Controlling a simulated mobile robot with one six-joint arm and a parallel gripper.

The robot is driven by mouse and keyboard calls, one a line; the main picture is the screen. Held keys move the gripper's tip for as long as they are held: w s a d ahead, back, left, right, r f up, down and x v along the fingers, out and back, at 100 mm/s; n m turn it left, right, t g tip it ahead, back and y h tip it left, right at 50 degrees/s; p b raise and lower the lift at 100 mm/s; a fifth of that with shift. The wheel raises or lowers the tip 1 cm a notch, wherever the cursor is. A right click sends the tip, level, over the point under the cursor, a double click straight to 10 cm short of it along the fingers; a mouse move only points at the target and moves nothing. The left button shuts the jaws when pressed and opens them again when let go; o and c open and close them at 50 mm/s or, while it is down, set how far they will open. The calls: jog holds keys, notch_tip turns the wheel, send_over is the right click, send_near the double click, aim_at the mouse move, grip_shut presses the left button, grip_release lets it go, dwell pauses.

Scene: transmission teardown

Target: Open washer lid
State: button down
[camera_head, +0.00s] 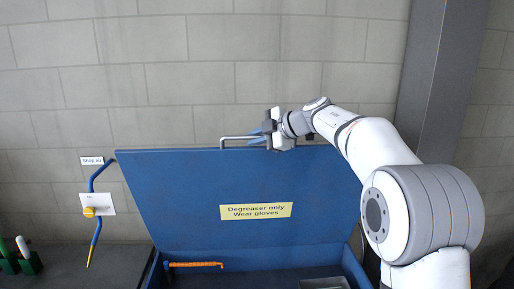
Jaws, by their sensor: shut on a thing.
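The washer lid (180,200) is a wide blue panel with a yellow label (256,211) reading "Degreaser only, Wear gloves". It stands raised at a steep angle, with the washer's blue basin (245,275) open below it. A grey bar handle (232,138) runs along the lid's top edge. My gripper (268,138) is at the right part of this handle and is shut on it. My white arm reaches in from the right, and the gripper hides the handle's right end.
An orange nozzle or hose (195,264) lies at the basin's left. A grey metal item (325,284) is at its lower right. A blue shop air hose (95,180) hangs at left, near green holders (20,262). A block wall (200,60) and grey column (428,80) stand behind.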

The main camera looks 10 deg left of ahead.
jog(key=shift+w+a+r, duration=0.15)
jog(key=shift+w, duration=0.3)
jog(key=shift+w+a+r, duration=0.15)
jog(key=shift+w, duration=0.3)
jog(key=c, duration=1.5)
grip_release()
jog(key=shift+o, duration=0.2)
jog(key=b+v, duration=0.1)
jog(key=v, duration=0.6)
jog(key=shift+d+r, duration=0.3)
jog(key=shift+c, duration=0.2)
